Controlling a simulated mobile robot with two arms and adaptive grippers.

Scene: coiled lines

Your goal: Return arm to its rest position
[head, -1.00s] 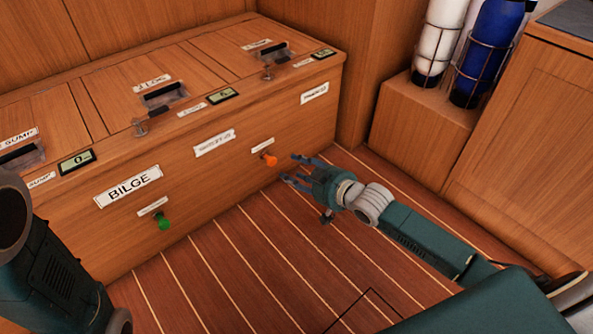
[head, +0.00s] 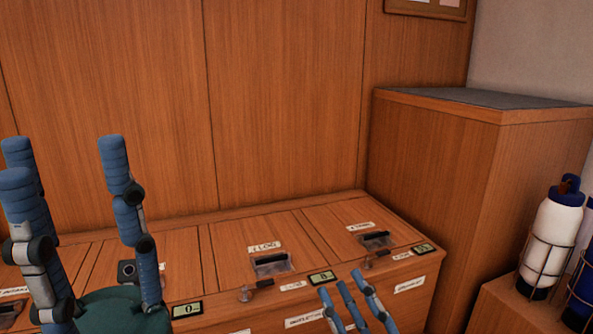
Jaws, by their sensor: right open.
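My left gripper (head: 66,165) stands large at the lower left of the head view. Its blue segmented fingers point up and are spread apart, with nothing between them. My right gripper (head: 344,287) shows at the bottom middle, in front of the wooden locker bench (head: 330,212). Its blue fingers point up, apart and empty. The rest of my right arm is below the picture.
The bench top has labelled hatches with recessed handles (head: 271,263), small displays (head: 323,277) and toggles (head: 247,292). A tall wooden cabinet (head: 435,150) stands behind at right. A white bottle (head: 556,228) sits in a wire rack at far right.

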